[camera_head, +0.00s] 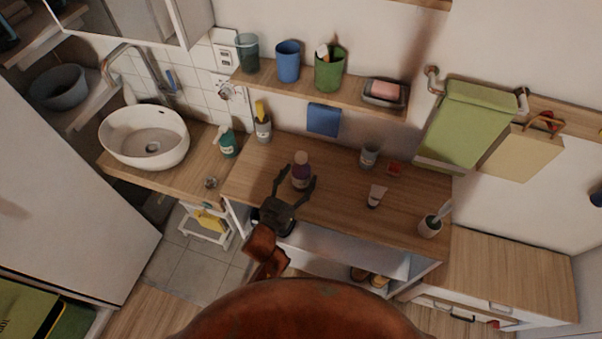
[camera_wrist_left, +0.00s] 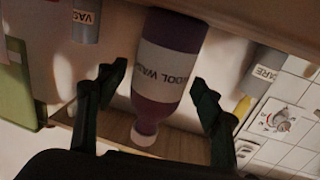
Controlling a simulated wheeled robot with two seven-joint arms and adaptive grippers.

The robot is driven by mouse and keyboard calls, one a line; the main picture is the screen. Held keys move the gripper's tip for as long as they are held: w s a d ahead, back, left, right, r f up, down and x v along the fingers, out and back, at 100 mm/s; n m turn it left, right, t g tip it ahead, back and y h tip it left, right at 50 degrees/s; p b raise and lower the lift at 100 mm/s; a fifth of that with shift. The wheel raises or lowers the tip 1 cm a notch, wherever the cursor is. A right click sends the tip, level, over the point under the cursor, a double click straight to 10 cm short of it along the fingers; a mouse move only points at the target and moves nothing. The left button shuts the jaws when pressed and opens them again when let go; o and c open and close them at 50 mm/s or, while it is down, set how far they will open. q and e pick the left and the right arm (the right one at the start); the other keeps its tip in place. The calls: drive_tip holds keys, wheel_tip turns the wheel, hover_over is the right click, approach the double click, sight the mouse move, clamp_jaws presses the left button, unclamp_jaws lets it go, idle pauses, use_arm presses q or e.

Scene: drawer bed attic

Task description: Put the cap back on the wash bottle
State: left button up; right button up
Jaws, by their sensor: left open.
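The wash bottle (camera_head: 301,172) is purple with a pale label and stands on the wooden counter. In the left wrist view the wash bottle (camera_wrist_left: 158,88) shows upside down, its label reading in part "WOOL WA". A pale pinkish end piece (camera_wrist_left: 144,134) sits at its top; I cannot tell whether it is the cap or a bare neck. My left gripper (camera_head: 297,180) is open, with one finger on each side of the bottle and visible gaps. It also shows in the left wrist view (camera_wrist_left: 158,78). My right gripper is not in view.
On the counter (camera_head: 330,208) are a grey labelled container (camera_head: 369,156), a small red item (camera_head: 394,168), a white tube (camera_head: 376,196) and a cup (camera_head: 430,226). A shelf (camera_head: 345,95) with cups overhangs behind. A sink (camera_head: 145,137) stands at left.

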use_arm(q)
drive_tip(key=p+v, duration=0.1)
drive_tip(key=v, duration=0.9)
drive_tip(key=shift+s+r, duration=0.1)
drive_tip(key=shift+s, duration=0.1)
